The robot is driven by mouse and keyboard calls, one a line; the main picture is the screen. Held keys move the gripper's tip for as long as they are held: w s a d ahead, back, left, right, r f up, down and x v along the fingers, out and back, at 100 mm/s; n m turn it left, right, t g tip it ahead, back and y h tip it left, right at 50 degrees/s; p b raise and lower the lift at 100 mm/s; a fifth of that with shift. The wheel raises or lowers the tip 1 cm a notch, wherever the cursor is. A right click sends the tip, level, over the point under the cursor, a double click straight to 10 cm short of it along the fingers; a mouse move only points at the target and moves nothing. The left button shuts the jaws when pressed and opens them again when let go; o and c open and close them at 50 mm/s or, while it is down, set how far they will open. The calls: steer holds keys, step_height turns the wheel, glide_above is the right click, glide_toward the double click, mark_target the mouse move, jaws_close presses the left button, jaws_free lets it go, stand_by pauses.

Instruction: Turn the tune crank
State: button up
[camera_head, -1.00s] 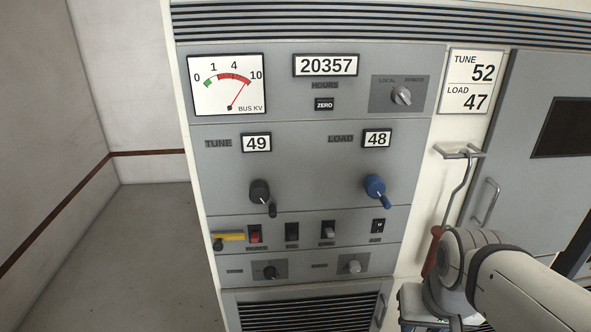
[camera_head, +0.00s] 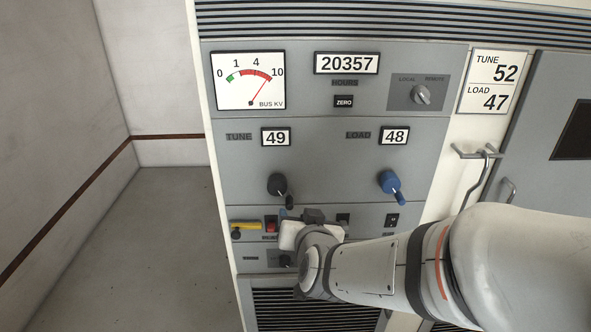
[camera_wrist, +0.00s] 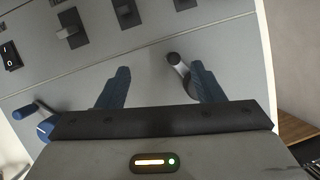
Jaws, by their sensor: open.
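The black tune crank (camera_head: 277,184) is on the grey panel below the TUNE counter (camera_head: 276,137), which reads 49. Its handle points down and slightly right. My gripper (camera_head: 298,214) is just below and right of the crank, in front of the switch row. In the wrist view, my open gripper (camera_wrist: 160,80) has blue fingers spread apart with nothing held. The tune crank (camera_wrist: 179,62) shows beside the right finger, which hides part of it. I cannot tell whether they touch. A white card (camera_head: 489,82) reads TUNE 52, LOAD 47.
The blue load crank (camera_head: 390,182) is to the right, below a counter (camera_head: 394,135) reading 48. A yellow lever (camera_head: 246,226) and a red switch (camera_head: 271,227) are near my gripper. A metal hook bar (camera_head: 478,153) hangs at the right. The floor at left is clear.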

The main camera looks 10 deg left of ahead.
mark_target(277, 189)
steer(key=s+a+r+m+t+p, duration=0.1)
steer(key=s+a+r+t, duration=0.1)
steer(key=a+r+t, duration=0.25)
steer(key=shift+h, duration=0.4)
steer(key=x, duration=0.2)
steer(key=p+x, duration=0.1)
steer(key=x, duration=0.4)
steer(key=shift+w+a+f, duration=0.1)
steer(key=shift+f, duration=0.3)
steer(key=shift+c, duration=0.5)
